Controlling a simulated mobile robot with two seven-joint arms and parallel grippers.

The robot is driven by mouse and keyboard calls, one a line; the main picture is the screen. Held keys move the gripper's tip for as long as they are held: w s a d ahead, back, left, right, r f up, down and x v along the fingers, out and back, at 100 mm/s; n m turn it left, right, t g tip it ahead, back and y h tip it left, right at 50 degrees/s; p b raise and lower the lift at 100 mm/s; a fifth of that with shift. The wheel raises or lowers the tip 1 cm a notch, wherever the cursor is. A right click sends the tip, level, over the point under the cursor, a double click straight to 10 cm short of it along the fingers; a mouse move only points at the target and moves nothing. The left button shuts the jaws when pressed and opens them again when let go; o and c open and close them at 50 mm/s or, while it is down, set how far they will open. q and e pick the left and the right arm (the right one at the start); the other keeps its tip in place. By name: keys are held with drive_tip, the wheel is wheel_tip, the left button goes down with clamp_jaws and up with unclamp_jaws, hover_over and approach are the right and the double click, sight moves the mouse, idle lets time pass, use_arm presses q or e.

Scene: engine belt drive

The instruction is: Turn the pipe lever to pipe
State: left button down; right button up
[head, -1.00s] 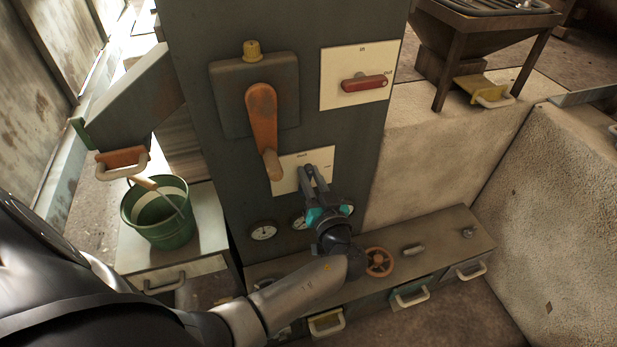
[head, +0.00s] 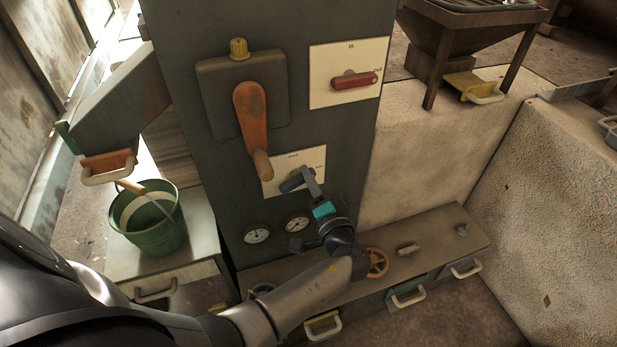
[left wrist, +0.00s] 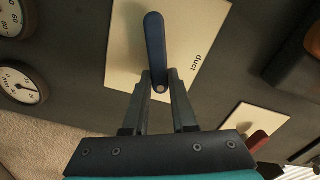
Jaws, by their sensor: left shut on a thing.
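A dark blue lever (head: 291,183) sits on a cream plate (head: 312,158) on the grey cabinet front. In the left wrist view the blue lever (left wrist: 154,45) points up over its plate (left wrist: 125,50), on which I read "duct". My left gripper (head: 307,176) is at this lever in the head view. In the left wrist view my left gripper's fingers (left wrist: 160,85) are on both sides of the lever's near end, shut on it. The fingers partly hide the lever in the head view. My right gripper is not in view.
An orange lever (head: 251,125) hangs close to the upper left of the cream plate. A red lever (head: 354,80) is on another plate above. Round gauges (head: 257,234) are below. An orange handwheel (head: 377,262) sits on the ledge. A green bucket (head: 150,225) stands left.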

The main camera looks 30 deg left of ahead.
use_arm(q)
drive_tip(key=m, duration=0.2)
drive_tip(key=f+m, duration=0.1)
drive_tip(key=m, duration=0.1)
drive_tip(key=shift+d+m, duration=0.1)
drive_tip(key=shift+m, duration=0.2)
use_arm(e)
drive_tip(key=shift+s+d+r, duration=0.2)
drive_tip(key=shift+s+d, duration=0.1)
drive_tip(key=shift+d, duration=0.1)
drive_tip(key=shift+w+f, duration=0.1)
use_arm(q)
drive_tip(key=shift+f, duration=0.1)
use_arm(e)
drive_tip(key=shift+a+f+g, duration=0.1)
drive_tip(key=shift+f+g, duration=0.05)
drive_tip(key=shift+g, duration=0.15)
use_arm(q)
drive_tip(key=c, duration=0.7)
unclamp_jaws()
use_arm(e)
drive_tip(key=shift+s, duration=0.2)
